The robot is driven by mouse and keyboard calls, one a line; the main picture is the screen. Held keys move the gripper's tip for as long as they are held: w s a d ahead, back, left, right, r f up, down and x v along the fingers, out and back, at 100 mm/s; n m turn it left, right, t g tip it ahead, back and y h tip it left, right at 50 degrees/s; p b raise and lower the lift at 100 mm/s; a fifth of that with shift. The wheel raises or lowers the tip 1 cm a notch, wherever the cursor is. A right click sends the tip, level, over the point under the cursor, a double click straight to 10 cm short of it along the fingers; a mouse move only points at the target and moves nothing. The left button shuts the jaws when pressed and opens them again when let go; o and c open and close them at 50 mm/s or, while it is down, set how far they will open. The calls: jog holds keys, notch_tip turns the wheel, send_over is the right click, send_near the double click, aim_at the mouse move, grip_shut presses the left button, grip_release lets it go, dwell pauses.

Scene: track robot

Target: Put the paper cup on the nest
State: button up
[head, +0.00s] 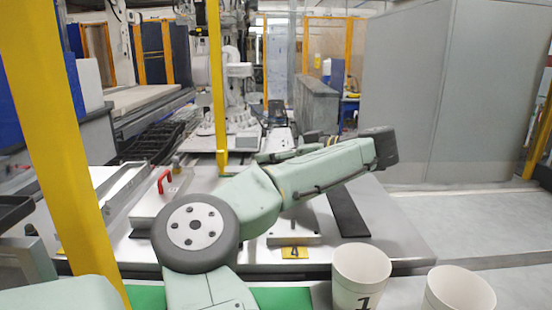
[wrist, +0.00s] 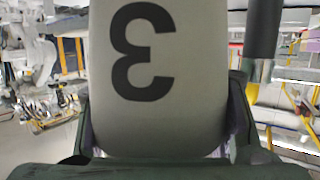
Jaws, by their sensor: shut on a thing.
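A pale paper cup with a dark "3" on its side (wrist: 165,60) fills the middle of the wrist view, with the digit upside down in the picture. My gripper (wrist: 162,130) is shut on this cup, with a dark finger at each side of it. In the head view my arm reaches over the metal bench, and the gripper and its cup cannot be made out. A flat metal plate (head: 310,239) with a yellow label (head: 294,253) lies on the bench. I cannot tell whether this plate is the nest.
A paper cup marked "1" (head: 361,275) and another paper cup (head: 459,290) stand at the lower right. A metal block with a red handle (head: 165,182) lies left of my arm. Yellow posts (head: 60,150) rise at the left. A dark strip (head: 348,214) lies on the bench.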

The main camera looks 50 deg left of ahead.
jog(key=shift+f, duration=0.15)
jog(key=o, duration=0.8)
jog(key=shift+c, duration=0.2)
